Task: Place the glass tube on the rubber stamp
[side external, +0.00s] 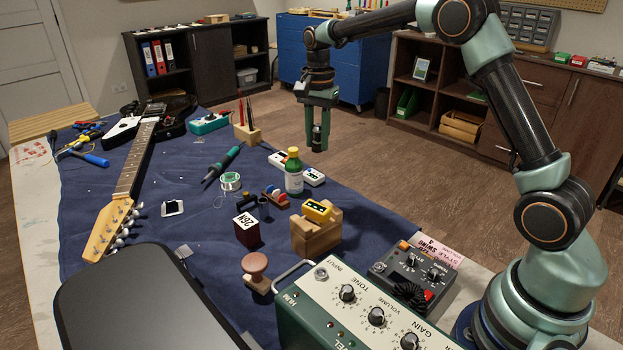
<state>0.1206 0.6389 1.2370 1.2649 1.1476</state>
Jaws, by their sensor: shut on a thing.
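My gripper (317,148) points down, raised at the upper middle of the side external view. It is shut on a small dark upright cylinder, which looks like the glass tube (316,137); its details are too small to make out. The rubber stamp (256,272), with a round wooden knob handle, stands upright on the blue cloth at the lower middle. My gripper is well apart from the stamp, higher and farther back in the picture. Nothing rests on the stamp's knob.
A green amplifier (365,312) stands just right of the stamp, with a dark pedal (412,275) behind it. A guitar (130,180) lies left.

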